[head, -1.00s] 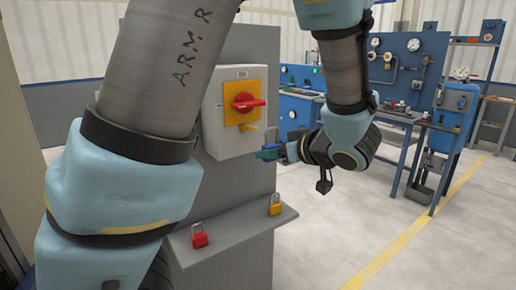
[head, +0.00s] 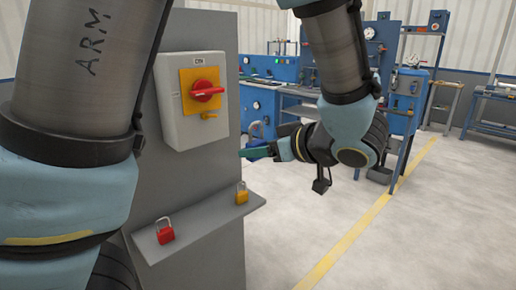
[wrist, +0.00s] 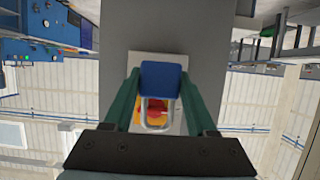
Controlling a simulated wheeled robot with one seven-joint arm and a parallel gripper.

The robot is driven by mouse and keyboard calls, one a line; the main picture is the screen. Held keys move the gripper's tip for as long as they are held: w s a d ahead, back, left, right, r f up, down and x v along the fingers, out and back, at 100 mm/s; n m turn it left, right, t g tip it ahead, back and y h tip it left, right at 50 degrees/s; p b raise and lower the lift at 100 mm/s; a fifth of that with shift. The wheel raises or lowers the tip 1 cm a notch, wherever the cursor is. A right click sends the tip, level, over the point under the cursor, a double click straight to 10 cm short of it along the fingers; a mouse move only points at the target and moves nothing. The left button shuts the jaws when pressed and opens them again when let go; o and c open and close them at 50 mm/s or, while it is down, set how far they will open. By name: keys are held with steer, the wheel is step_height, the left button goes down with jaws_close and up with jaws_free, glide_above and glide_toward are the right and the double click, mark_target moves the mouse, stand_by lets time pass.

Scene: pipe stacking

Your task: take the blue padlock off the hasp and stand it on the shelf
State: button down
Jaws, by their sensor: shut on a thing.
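The blue padlock (wrist: 164,80) is between the green fingers of my gripper (wrist: 158,90) in the wrist view, with its metal shackle (wrist: 155,116) in front of the red and yellow switch. My gripper is shut on its body. In the head view my gripper (head: 256,152) is to the right of the grey switch box (head: 176,112), apart from the yellow hasp (head: 209,115); the padlock is hard to make out there. The grey shelf (head: 204,226) juts from the panel below the box.
A red padlock (head: 165,232) stands toward the shelf's left end and a yellow padlock (head: 242,194) near its right end. Bare shelf lies between them. Blue workbenches (head: 262,110) are in the background; open floor lies to the right.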

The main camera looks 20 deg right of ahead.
steer(key=shift+f, duration=0.15)
stand_by(0.3)
steer(key=s+d+p, duration=0.3)
steer(key=s, duration=0.3)
steer(key=shift+s, duration=0.35)
stand_by(0.8)
steer(key=shift+d, duration=0.1)
